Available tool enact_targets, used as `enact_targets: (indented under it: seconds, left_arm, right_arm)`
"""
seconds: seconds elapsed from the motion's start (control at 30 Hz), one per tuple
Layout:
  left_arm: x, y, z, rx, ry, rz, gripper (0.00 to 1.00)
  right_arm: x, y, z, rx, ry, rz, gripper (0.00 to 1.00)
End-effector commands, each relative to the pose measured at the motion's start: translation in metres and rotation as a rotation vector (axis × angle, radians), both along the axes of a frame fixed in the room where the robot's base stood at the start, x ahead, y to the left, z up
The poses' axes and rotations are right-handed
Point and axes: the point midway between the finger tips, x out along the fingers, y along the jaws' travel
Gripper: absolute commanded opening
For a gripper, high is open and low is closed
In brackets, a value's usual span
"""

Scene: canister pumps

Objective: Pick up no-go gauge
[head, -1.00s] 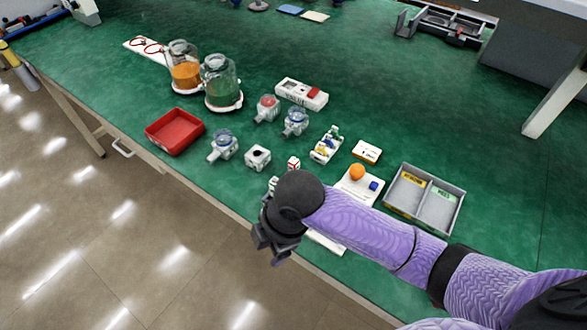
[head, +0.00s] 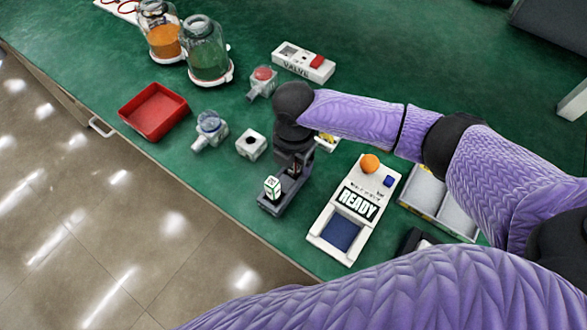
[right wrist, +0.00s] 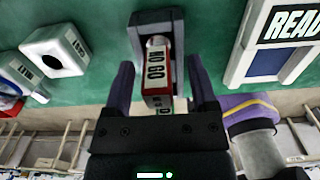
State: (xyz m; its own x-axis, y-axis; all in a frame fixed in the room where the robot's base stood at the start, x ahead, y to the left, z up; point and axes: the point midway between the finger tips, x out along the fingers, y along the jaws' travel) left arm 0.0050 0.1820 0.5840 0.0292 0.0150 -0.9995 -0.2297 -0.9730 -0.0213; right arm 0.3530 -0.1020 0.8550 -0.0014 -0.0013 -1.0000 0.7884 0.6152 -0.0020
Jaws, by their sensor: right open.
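The no-go gauge (right wrist: 157,72) is a red and white block labelled NO GO, upright in a dark holder (right wrist: 150,20) in the right wrist view. My right gripper (right wrist: 160,80) is open, with one finger on each side of the gauge and visible gaps between. In the head view my right gripper (head: 297,158) points down over the dark holder (head: 285,192) and hides the no-go gauge. A green and white block (head: 272,187) shows at the holder's near end. My left gripper is not identifiable in any view.
A white READY device (head: 325,225) with an orange knob stands just right of the holder. A white block with a black hole (head: 251,144), a clear pump (head: 209,130) and a red tray (head: 153,112) lie to the left. A grey divided tray (head: 425,193) is partly behind my arm.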

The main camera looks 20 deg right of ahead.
Motion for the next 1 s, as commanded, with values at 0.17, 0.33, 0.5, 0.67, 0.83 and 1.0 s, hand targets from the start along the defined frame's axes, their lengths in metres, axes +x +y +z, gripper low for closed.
enact_targets:
  seconds: [0.17, 0.33, 0.5, 0.67, 0.83, 1.0]
  left_arm:
    - [0.003, 0.0, -0.003, -0.001, -0.006, 0.0, 0.67]
    - [0.004, 0.0, -0.003, -0.001, -0.008, 0.0, 0.67]
    - [0.004, 0.0, -0.003, -0.001, -0.008, 0.0, 0.67]
    - [0.004, 0.0, -0.003, -0.001, -0.007, 0.0, 0.67]
    - [0.003, 0.0, -0.003, 0.0, -0.006, 0.0, 0.67]
    - [0.003, 0.0, 0.004, -0.001, -0.007, -0.001, 0.67]
  right_arm:
    - [0.0, 0.0, -0.007, 0.001, -0.002, 0.0, 0.74]
    - [0.0, 0.0, -0.007, 0.001, -0.002, 0.0, 0.48]
    - [0.0, 0.0, -0.007, 0.0, -0.002, 0.0, 0.12]
    - [0.0, 0.0, -0.007, 0.0, -0.002, 0.0, 0.0]
    - [0.0, 0.0, -0.006, 0.0, -0.002, 0.0, 0.0]
    - [0.001, 0.0, 0.007, 0.001, -0.004, 0.001, 0.0]
